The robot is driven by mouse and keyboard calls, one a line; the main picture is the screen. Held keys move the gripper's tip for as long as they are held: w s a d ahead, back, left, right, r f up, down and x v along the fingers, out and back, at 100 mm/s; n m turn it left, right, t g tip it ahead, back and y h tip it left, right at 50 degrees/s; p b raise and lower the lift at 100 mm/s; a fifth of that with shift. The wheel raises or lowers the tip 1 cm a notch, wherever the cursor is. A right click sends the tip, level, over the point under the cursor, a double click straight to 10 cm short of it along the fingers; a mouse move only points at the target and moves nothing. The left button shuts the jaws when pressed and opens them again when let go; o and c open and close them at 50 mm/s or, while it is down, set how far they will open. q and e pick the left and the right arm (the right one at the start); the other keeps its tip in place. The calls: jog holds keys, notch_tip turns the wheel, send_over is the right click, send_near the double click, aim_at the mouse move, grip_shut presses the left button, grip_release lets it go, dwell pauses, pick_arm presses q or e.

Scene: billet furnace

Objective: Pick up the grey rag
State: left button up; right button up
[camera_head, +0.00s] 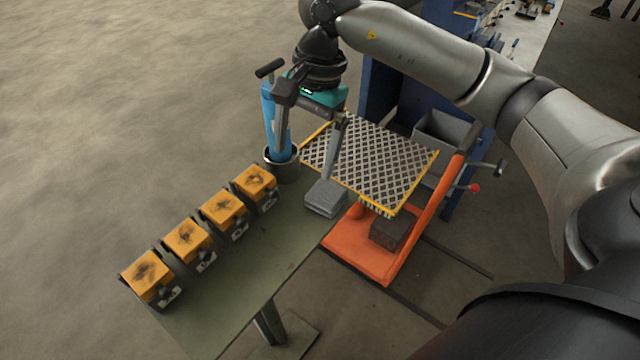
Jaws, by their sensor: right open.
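The grey rag (325,199) lies folded in a small flat stack on the green table (245,265), at its right edge near the far end. My right gripper (305,166) comes in from above with its fingers pointing down and spread apart, empty. One fingertip is just above the rag's far side in the picture; I cannot tell whether it touches. The other finger overlaps the blue tool (270,108) to the left. My left gripper is out of view.
The blue tool stands in a dark cup (283,168) left of the rag. Several yellow-topped blocks (222,206) line the table's left side. An orange cart (352,250) with a patterned top plate (375,160) stands close on the right. The table's near middle is clear.

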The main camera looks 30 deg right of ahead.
jog(key=r+h, duration=0.1)
jog(key=h, duration=0.1)
send_over(326, 192)
notch_tip(326, 192, down, 9)
jog(key=shift+d+f, duration=0.15)
jog(key=shift+f, duration=0.05)
jog(key=shift+f+p, duration=0.35)
jog(key=shift+f, duration=2.35)
jog(key=shift+c, duration=0.4)
jog(key=c, duration=1.1)
